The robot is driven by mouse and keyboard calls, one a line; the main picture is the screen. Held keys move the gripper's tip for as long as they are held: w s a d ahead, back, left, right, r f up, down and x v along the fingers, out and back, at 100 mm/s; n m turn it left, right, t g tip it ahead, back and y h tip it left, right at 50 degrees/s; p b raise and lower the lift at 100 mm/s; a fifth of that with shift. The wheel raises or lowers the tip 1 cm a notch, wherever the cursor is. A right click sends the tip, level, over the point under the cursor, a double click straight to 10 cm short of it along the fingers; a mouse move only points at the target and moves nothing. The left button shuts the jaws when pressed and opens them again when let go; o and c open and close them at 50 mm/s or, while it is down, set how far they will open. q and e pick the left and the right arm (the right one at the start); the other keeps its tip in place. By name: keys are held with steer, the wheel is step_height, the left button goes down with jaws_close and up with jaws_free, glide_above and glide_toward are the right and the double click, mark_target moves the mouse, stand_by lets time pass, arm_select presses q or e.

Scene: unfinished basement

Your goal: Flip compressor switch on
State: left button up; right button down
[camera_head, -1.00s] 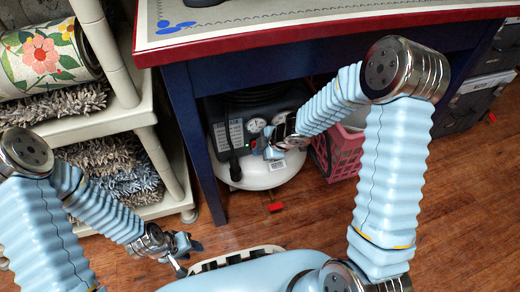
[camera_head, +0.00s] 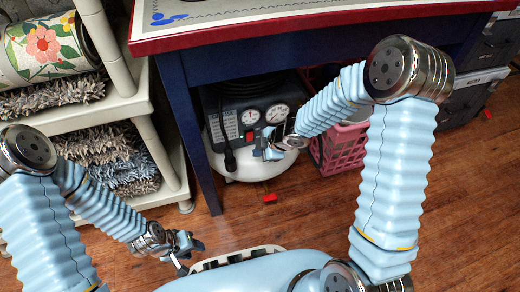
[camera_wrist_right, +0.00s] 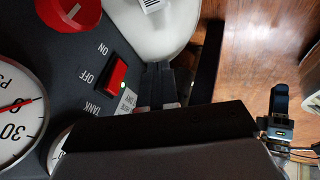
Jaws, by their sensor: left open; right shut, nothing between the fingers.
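The compressor stands under the table, with a black gauge panel (camera_head: 235,108) above a white tank (camera_head: 250,170). Its red rocker switch (camera_wrist_right: 117,73) shows clearly in the right wrist view, beside the printed words ON and OFF. I cannot tell which side is pressed in. My right gripper (camera_head: 266,150) is in front of the panel. Its fingers (camera_wrist_right: 162,84) are shut and empty, just right of the switch in the wrist view; contact is not clear. My left gripper (camera_head: 188,246) is open and empty, low over the floor, away from the compressor.
A red knob (camera_wrist_right: 68,12) and white gauges (camera_wrist_right: 15,110) flank the switch. The table's blue leg (camera_head: 190,130) is left of the compressor, and a pink crate (camera_head: 343,147) is right of it. A shelf (camera_head: 150,130) with rugs stands left. The floor in front is mostly clear.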

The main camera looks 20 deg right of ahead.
steer(key=s+d+r+p, duration=0.3)
steer(key=s+r, duration=0.2)
steer(key=r, duration=0.1)
steer(key=shift+s+d, duration=0.2)
steer(key=shift+s, duration=0.2)
steer(key=s+a+f+m+g+p, duration=0.2)
steer(key=s+a+f+m+p, duration=0.1)
steer(key=s+m+p, duration=0.2)
steer(key=s+a+f+m+g+p, duration=0.2)
steer(key=s+a+f+m+p, duration=0.1)
steer(key=s+m, duration=0.7)
steer(key=f+m+p, duration=0.1)
steer(key=m+p, duration=0.1)
steer(key=m, duration=0.2)
steer(key=shift+a+f+h, duration=0.2)
steer(key=shift+h, duration=0.1)
